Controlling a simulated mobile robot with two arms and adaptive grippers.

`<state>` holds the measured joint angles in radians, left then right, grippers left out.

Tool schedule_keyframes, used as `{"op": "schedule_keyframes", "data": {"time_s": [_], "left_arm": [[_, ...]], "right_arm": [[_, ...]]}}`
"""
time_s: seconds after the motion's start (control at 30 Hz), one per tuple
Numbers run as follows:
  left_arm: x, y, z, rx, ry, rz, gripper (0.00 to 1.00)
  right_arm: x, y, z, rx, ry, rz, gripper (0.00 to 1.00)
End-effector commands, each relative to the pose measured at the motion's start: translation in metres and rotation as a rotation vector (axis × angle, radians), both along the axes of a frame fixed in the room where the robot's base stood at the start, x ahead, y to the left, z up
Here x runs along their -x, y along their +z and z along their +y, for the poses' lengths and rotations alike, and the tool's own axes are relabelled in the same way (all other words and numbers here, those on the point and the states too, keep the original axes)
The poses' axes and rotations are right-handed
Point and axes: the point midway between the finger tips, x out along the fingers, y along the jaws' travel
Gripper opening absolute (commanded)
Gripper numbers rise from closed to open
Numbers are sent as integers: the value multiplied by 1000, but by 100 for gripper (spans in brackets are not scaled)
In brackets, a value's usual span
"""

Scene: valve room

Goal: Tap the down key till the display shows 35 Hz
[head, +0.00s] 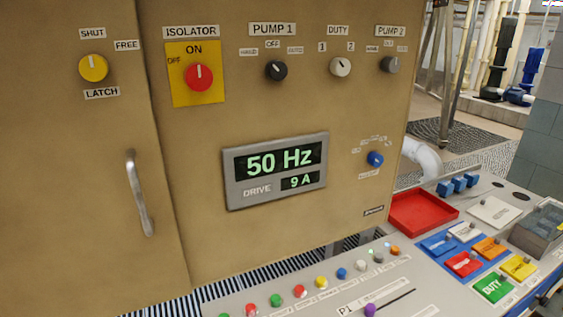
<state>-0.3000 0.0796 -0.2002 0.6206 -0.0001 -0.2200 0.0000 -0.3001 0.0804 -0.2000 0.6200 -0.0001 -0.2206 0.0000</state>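The drive display (277,168) is on the tan cabinet front in the middle of the head view. It reads 50 Hz in large green figures, with 9 A in a smaller window below. No key marked down can be made out. A row of small coloured buttons, among them a green button (276,300) and a blue button (342,273), runs along the desk below; their labels are too small to read. Neither of my grippers is in view.
The cabinet carries a red isolator knob (199,77), several selector knobs, a blue knob (375,159) and a door handle (139,193). The desk holds a purple slider knob (370,310), a red tray (422,212), coloured tags and a grey box (540,232) at the right.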

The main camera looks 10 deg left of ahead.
Motion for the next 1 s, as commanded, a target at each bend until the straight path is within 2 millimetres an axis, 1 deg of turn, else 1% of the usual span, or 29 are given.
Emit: {"op": "schedule_keyframes", "data": {"time_s": [0.17, 0.53, 1.0], "left_arm": [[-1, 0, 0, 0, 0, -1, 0], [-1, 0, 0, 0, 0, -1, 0], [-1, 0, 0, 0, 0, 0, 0]], "right_arm": [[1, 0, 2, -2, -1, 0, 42], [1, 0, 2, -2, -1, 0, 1], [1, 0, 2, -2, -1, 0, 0]]}}
